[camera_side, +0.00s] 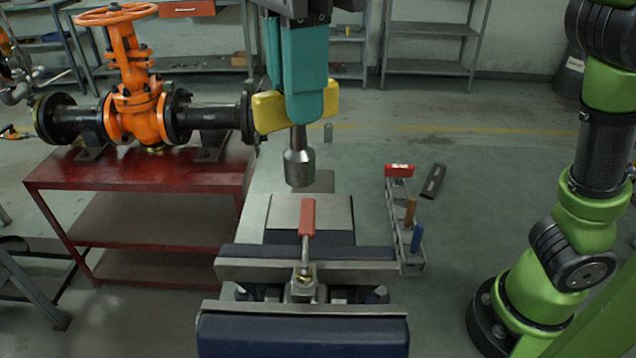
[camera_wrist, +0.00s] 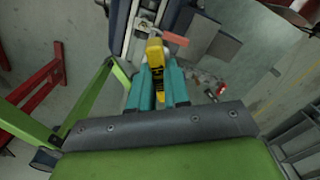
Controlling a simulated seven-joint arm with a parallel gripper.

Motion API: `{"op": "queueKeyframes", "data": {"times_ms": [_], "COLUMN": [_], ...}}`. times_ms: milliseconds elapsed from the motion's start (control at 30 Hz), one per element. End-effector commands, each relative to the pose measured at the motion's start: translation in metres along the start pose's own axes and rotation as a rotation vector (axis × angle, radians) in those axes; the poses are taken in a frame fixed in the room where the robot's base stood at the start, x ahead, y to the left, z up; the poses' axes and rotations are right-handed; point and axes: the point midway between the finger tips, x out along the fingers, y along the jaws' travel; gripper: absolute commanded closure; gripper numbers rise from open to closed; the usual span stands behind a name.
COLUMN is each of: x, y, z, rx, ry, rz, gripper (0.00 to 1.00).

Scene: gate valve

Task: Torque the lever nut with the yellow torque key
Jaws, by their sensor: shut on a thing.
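The yellow torque key (camera_side: 268,112) is held upright in my gripper (camera_side: 304,116), its yellow crossbar showing on both sides of the teal fingers. Its grey metal socket (camera_side: 300,168) points down and hangs free in the air. In the wrist view, the yellow key (camera_wrist: 155,54) lies between the teal fingers of my gripper (camera_wrist: 157,76). The lever with a red handle (camera_side: 308,217) sits at the vise in the side view, and its red handle (camera_wrist: 176,39) also shows in the wrist view. A brassy nut (camera_side: 304,279) shows at the lever's near end. The socket appears apart from it.
The lever is at a vise with metal jaws (camera_side: 252,270). A tool rack (camera_side: 394,222) with several coloured handles stands to its right, near a dark bar (camera_side: 433,181). An orange gate valve (camera_side: 133,90) on black pipes stands on a red table (camera_side: 110,174) at left.

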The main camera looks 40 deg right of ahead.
Motion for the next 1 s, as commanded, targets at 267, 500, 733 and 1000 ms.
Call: {"op": "queueKeyframes", "data": {"times_ms": [267,500,733,1000], "x": [0.009,0.033,0.051,0.064], "y": [0.034,0.034,0.033,0.033], "z": [0.015,0.015,0.016,0.016], "rx": [-0.05,-0.049,-0.047,-0.048], "ry": [0.004,0.002,-0.002,-0.001], "rz": [0.001,0.003,0.002,0.003], "gripper": [1.0,1.0,1.0,1.0]}}
